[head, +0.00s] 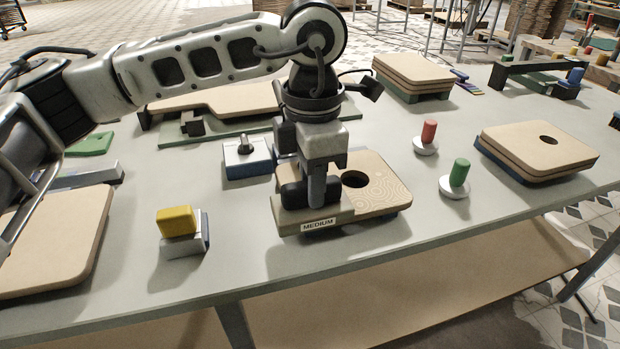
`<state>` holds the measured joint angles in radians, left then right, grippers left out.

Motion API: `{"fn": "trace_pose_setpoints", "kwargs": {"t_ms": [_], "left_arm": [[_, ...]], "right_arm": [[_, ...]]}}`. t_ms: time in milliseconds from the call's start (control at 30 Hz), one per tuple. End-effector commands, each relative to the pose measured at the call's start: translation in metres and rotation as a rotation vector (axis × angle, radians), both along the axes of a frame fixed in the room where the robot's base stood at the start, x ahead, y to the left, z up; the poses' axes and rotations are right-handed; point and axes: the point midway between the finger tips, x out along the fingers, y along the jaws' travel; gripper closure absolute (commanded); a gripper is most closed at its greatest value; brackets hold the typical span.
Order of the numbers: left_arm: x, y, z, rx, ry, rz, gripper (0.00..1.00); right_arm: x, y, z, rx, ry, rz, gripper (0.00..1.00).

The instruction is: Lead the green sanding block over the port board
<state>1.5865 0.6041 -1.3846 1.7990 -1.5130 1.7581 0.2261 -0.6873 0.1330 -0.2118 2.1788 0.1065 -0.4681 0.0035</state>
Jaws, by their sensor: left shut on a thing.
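The port board (385,185) is a tan board with a round dark hole, lying near the table's front edge at the middle of the head view. A dull olive-green block with a "MEDIUM" label, which I take as the green sanding block (285,222), sits at the board's front left corner, left of the hole. My left gripper (312,200) points straight down and is shut on this block. The gripper hides much of the block's top, and I cannot tell how firmly it touches the board. My right gripper is not in view.
Red (429,132) and green (459,173) pegs stand right, before another holed board (520,145). Bare table lies between.

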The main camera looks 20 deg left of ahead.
Motion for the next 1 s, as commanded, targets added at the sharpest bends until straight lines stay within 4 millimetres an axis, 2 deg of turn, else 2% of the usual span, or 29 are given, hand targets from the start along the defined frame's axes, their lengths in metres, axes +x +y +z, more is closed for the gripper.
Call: {"fn": "trace_pose_setpoints", "kwargs": {"t_ms": [333, 800, 1000], "left_arm": [[0.015, -0.023, 0.0, 0.0, 0.0, -0.002, 1.0], [0.019, -0.028, -0.001, 0.0, 0.0, -0.001, 1.0], [0.025, -0.039, -0.002, -0.001, 0.001, -0.002, 1.0]], "right_arm": [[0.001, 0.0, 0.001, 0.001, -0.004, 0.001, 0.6], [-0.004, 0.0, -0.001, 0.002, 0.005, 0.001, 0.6], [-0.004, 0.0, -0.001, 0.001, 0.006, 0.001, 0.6]]}}
